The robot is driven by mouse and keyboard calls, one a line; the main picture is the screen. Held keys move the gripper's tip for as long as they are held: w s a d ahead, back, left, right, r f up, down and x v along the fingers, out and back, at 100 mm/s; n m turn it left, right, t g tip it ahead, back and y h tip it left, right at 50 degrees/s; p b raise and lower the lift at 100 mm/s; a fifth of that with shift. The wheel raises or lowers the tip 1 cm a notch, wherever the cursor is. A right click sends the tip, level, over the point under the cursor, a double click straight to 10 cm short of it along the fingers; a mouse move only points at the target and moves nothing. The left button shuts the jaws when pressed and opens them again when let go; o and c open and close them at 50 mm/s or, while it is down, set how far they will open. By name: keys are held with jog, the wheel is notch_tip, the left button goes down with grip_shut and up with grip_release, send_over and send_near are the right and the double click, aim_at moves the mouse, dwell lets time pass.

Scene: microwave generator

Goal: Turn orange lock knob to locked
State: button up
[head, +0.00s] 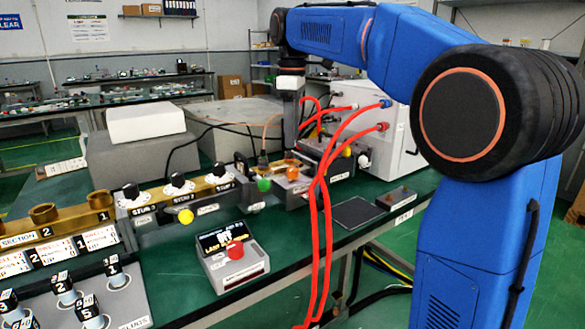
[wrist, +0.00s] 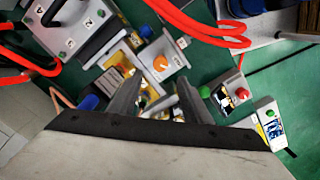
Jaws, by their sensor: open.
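The orange lock knob (wrist: 160,63) is a small round knob on a light plate in the wrist view. It appears just beyond and between the tips of my gripper (wrist: 159,79). The fingers are apart with nothing held between them, and I see no contact with the knob. In the head view, my gripper (head: 291,140) points down above the bench fixture, and an orange part (head: 293,173) shows below it. The knob's lock position cannot be read at this size.
Red hoses (head: 322,190) hang in front of the fixture and run to a white cabinet (head: 392,135). A box with a red button (head: 235,250) stands at the front. A dark pad (head: 358,212) lies right.

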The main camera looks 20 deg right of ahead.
aim_at(292, 169)
notch_tip(292, 169, down, 10)
jog(key=shift+f, duration=0.1)
dwell(0.4)
jog(key=c, duration=1)
